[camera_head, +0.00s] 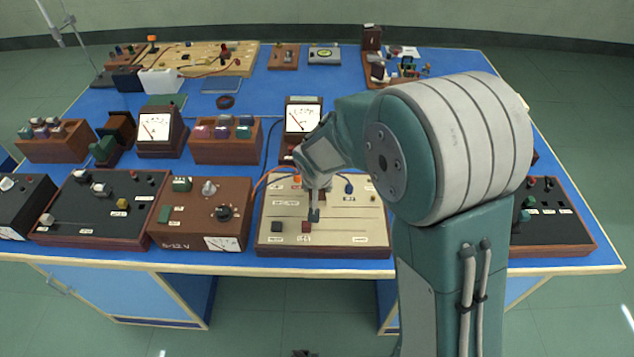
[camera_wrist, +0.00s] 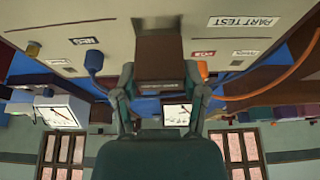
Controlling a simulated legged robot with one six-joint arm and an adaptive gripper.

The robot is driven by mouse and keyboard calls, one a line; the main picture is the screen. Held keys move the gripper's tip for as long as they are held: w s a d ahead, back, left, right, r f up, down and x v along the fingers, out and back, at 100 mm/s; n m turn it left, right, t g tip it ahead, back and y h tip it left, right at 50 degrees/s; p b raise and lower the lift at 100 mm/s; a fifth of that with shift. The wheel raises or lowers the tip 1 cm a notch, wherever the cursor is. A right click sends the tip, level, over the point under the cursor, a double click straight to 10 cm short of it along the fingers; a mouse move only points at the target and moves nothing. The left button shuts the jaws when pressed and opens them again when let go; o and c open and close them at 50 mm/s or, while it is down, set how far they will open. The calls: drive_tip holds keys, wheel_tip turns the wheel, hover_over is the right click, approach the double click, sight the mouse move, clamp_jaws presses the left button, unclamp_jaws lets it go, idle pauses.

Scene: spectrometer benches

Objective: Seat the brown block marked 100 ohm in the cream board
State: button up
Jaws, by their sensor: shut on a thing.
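The cream board (camera_head: 345,232) lies in a wooden frame at the front middle of the bench in the head view. It also fills the upper part of the upside-down wrist view (camera_wrist: 220,45). My gripper (camera_wrist: 161,78) is shut on a brown block (camera_wrist: 160,58), one finger on each side. The block is at or very near the board's face; whether it touches or is seated I cannot tell.
A dark block (camera_head: 277,227) sits on the board left of my gripper. A blue plug (camera_head: 348,187) and an orange lead (camera_head: 268,180) are behind. A meter (camera_head: 303,117) stands behind the board. A brown supply box (camera_head: 190,227) stands close on the left.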

drive_tip(key=shift+f, duration=1.45)
drive_tip(key=o, duration=1.2)
drive_tip(key=v, duration=1.1)
drive_tip(key=shift+s+r, duration=0.1)
drive_tip(key=shift+r, duration=0.25)
